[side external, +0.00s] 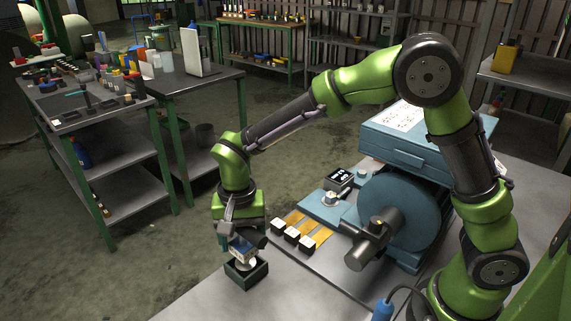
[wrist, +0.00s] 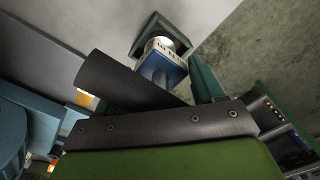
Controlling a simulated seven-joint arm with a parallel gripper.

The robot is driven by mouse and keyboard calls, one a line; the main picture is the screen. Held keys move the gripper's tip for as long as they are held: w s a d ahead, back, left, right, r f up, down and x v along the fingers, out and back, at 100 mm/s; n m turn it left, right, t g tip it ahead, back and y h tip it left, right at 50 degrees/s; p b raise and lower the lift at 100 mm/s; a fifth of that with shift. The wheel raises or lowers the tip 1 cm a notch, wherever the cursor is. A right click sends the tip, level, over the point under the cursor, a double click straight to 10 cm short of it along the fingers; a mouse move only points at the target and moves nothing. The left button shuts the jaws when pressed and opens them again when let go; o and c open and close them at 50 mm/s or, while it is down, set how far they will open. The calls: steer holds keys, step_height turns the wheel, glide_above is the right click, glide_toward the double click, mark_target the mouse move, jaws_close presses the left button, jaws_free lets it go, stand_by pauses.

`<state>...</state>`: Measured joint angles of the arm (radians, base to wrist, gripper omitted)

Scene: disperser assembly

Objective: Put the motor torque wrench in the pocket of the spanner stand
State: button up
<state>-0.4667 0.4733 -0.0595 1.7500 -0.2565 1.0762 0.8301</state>
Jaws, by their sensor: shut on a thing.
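The motor torque wrench (side external: 240,247) is a small blue body with a silver lower end. My gripper (side external: 238,236) is shut on it and holds it roughly upright over the spanner stand (side external: 247,279), a dark green open box near the table's front left edge. In the wrist view, the blue wrench (wrist: 161,66) shows between the fingers of my gripper (wrist: 172,82). Its silver end is at the mouth of the stand (wrist: 143,29). I cannot tell whether that end is inside the pocket or just above it. The pocket's inside is mostly hidden.
Several white-topped black blocks on yellow strips (side external: 299,233) lie right of the stand. A blue motor housing (side external: 405,222) and a blue case (side external: 400,148) stand farther right. The table edge is close to the stand's left. Bare table (side external: 300,295) lies in front.

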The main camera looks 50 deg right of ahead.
steer(key=o, duration=1.4)
steer(key=shift+f, duration=0.1)
step_height(320, 180, up, 11)
steer(key=shift+r, duration=0.15)
steer(key=shift+s+d+r, duration=0.1)
steer(key=shift+d+r, duration=0.1)
steer(key=shift+r, duration=0.45)
steer(key=s+d+r+n+t+y, duration=0.1)
steer(key=s+d+r+n+t, duration=0.1)
steer(key=s+d, duration=0.5)
steer(key=s+d+r+n+t+y, duration=0.1)
steer(key=s+d+n+t, duration=0.1)
steer(key=s+d+t, duration=0.3)
steer(key=s+d, duration=0.2)
steer(key=s, duration=0.1)
steer(key=shift+s+r, duration=0.2)
steer(key=shift+r, duration=0.15)
